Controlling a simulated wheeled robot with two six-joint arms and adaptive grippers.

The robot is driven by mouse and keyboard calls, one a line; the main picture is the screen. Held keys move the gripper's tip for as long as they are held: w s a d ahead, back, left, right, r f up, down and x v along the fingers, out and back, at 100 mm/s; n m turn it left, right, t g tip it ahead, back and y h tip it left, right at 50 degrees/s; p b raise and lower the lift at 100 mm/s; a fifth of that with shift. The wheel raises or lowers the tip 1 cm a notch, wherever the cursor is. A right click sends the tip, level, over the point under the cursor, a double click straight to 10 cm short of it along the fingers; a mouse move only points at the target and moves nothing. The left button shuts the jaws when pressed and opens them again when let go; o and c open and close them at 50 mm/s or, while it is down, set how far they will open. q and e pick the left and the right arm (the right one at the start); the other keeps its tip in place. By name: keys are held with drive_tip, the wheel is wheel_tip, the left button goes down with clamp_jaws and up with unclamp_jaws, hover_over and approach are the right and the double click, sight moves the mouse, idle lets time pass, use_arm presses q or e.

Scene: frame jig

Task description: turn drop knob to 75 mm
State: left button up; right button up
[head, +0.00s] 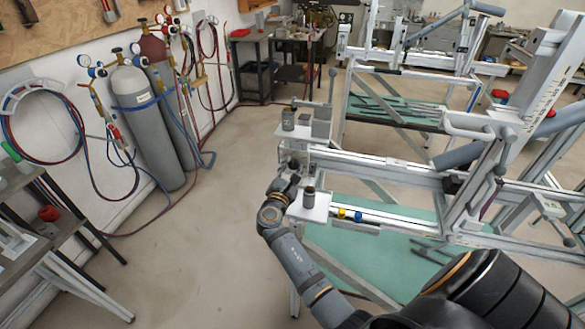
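My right gripper (291,178) is at the left end of the frame jig's long horizontal beam (390,171). Its fingers are small and dark here, and I cannot tell whether they are open or shut. A small dark round part (293,164), possibly the drop knob, is at the beam end just beyond the fingertips. I cannot tell whether they touch it. No scale or 75 mm mark is readable. My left gripper is not in view.
A white plate with a dark cylinder (309,198) is close to my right wrist. Another small shelf with a grey canister (288,119) stands above the beam end. Grey gas cylinders (146,120) line the left wall. The floor between is clear.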

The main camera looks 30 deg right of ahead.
drive_tip(key=c, duration=0.3)
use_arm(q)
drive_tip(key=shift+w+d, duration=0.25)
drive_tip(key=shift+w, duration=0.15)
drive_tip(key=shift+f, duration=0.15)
use_arm(e)
drive_tip(key=shift+f+m+b, duration=0.2)
drive_tip(key=shift+m+b, duration=0.6)
drive_tip(key=shift+b, duration=0.2)
drive_tip(key=m+b, duration=0.7)
drive_tip(key=shift+f, duration=0.1)
drive_tip(key=shift+m+b, duration=1.1)
drive_tip(key=shift+m, duration=0.1)
use_arm(q)
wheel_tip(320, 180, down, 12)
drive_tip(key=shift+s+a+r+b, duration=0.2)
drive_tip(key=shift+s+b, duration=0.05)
drive_tip(key=shift+b, duration=0.1)
use_arm(e)
drive_tip(key=shift+r+m, duration=0.2)
drive_tip(key=shift+m, duration=0.1)
drive_tip(key=shift+d, duration=0.1)
